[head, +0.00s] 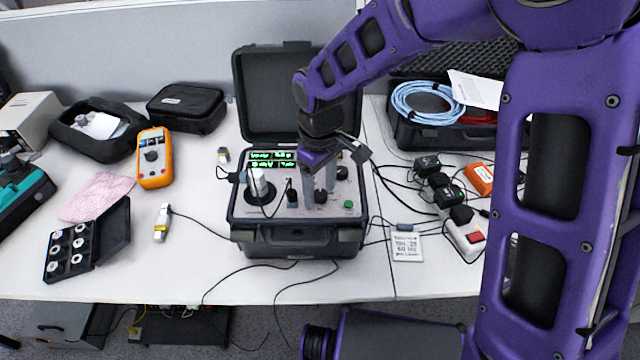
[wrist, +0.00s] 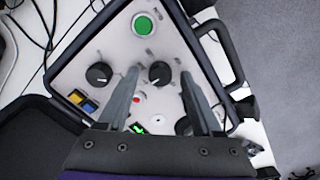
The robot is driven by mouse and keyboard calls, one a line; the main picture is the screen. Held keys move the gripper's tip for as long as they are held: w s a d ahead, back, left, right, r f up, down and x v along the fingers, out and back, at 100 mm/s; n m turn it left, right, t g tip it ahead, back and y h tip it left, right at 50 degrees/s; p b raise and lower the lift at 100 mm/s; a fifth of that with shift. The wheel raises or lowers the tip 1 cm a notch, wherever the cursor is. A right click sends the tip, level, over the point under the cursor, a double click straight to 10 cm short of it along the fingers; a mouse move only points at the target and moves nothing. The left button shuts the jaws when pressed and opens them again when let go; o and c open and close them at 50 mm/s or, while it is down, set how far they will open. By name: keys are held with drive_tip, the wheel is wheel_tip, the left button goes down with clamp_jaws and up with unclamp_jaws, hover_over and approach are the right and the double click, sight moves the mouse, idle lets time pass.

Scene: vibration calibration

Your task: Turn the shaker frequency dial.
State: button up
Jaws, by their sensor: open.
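The shaker unit is an open black case (head: 235,213) with a light control panel and a lit green display (head: 270,157). A black dial (head: 321,197) sits at the front of the panel, left of a green button (head: 348,205). In the wrist view this dial (wrist: 160,75) lies between my fingertips, with a gap on both sides. A second black dial (wrist: 99,73) is further back, outside the fingers. I cannot read the labels to tell which sets frequency. My gripper (head: 319,192) is open, pointing down over the panel, and holds nothing.
A white cylinder on a black disc (head: 257,190) stands at the panel's left. An orange multimeter (head: 155,158) and a black box of parts (head: 88,240) lie left. A power strip (head: 463,236), cables and a note card (head: 407,246) lie right. Bare table shows in front.

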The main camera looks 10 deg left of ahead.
sight(320, 193)
wheel_tip(320, 193, up, 17)
drive_tip(key=p, duration=0.2)
drive_tip(key=shift+r, duration=0.2)
idle(0.4)
